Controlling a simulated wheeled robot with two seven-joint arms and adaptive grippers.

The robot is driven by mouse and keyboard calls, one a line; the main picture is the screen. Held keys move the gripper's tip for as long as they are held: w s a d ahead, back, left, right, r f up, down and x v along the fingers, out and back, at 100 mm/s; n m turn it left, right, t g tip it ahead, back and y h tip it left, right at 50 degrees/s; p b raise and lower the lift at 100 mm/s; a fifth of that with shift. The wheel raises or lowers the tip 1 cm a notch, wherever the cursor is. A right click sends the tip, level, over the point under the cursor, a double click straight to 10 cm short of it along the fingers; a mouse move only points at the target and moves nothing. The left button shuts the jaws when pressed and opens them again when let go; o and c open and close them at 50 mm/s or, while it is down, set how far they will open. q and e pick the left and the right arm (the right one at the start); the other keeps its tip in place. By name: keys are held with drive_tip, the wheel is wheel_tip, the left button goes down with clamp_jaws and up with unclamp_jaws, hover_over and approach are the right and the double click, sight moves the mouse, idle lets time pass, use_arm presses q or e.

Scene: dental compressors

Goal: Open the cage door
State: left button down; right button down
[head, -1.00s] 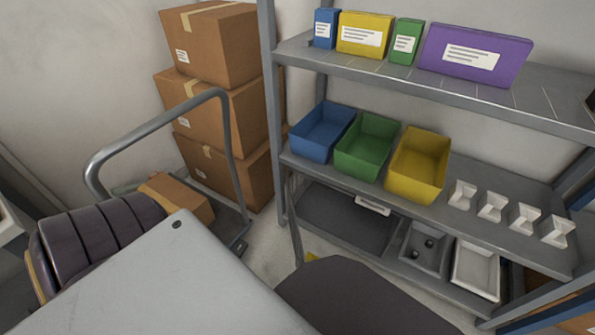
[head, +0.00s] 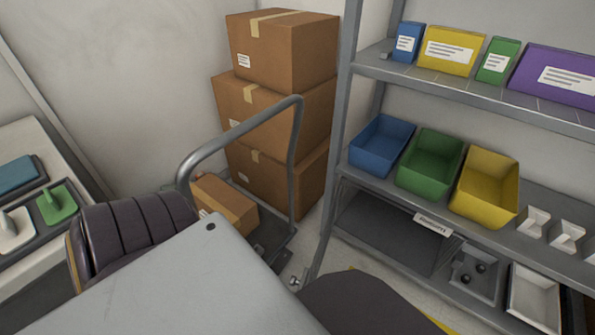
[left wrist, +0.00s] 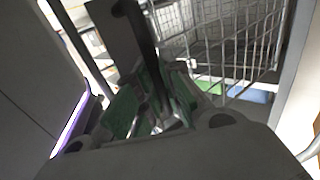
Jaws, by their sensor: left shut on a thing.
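A wire mesh cage panel (left wrist: 225,35) shows in the upper right of the left wrist view; I cannot tell whether it is the door itself. My left gripper (left wrist: 155,105), with green finger pads, is in the lower middle of that view, in front of the mesh. It is shut on a dark upright bar (left wrist: 133,40) that looks like a door handle. The bar's lower end is partly hidden between the fingers. In the head view neither gripper shows, and the cage is not clearly visible.
A grey shelf rack (head: 480,85) with coloured bins stands right. A hand trolley (head: 240,130) stands before stacked cardboard boxes (head: 285,50). A table (head: 30,140) with a blue item and a green item is at left. Only a narrow floor strip shows.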

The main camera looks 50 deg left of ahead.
use_arm(q)
drive_tip(key=shift+s+a+f, duration=0.1)
drive_tip(key=shift+s+a, duration=0.55)
drive_tip(key=shift+a, duration=0.35)
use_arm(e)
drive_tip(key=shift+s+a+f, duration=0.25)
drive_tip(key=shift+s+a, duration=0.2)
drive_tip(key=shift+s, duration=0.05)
use_arm(q)
drive_tip(key=c, duration=1.6)
unclamp_jaws()
drive_tip(key=shift+o, duration=0.4)
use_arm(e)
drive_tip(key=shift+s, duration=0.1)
use_arm(q)
drive_tip(key=shift+w+a, duration=0.1)
drive_tip(key=v, duration=0.7)
drive_tip(key=shift+s, duration=0.25)
drive_tip(key=shift+a, duration=0.1)
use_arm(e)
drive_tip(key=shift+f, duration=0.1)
